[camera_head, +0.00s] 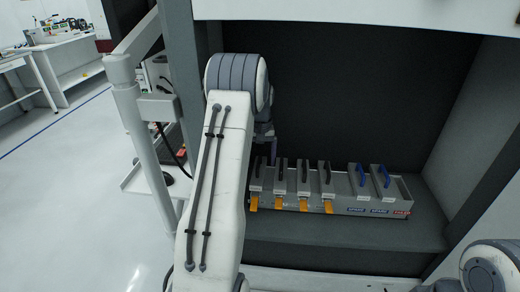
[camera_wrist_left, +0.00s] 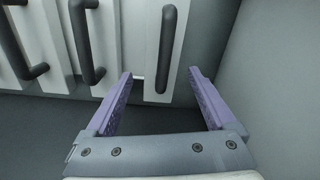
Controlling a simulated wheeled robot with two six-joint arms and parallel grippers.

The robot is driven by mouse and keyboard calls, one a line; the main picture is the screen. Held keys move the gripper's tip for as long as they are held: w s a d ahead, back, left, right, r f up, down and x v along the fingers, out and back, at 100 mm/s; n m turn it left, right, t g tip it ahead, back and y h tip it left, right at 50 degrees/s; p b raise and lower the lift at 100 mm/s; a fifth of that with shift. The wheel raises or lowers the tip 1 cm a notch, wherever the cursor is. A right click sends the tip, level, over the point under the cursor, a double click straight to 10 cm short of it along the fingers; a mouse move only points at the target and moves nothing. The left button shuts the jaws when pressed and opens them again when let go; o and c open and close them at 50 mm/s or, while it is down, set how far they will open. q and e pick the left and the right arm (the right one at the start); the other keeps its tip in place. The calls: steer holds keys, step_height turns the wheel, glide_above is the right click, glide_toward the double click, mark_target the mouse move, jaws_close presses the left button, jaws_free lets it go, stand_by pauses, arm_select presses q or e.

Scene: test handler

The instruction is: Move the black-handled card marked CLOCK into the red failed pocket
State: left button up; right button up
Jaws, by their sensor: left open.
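Several black-handled cards, such as one at the left end (camera_head: 257,172), stand in a grey rack (camera_head: 335,205) in the head view. I cannot read which is marked CLOCK. The rack's right end bears a red label (camera_head: 402,212), where the failed pocket seems to be. My left gripper (camera_wrist_left: 161,77) is open, its purple fingers on either side of the lower end of a white card with a black handle (camera_wrist_left: 166,50) in the left wrist view; contact cannot be told. In the head view my own arm mostly hides this gripper. My right gripper is not visible.
Two blue-handled cards (camera_head: 381,178) stand in the rack to the right of the black-handled ones. Orange tags (camera_head: 278,202) hang at the rack's front. Dark cabinet walls enclose the back and sides. More black handles (camera_wrist_left: 87,40) are close to the left finger in the wrist view.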

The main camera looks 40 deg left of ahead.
arm_select(q)
steer(key=shift+f, duration=0.45)
steer(key=shift+c, duration=0.3)
jaws_close()
steer(key=shift+r+p, duration=0.85)
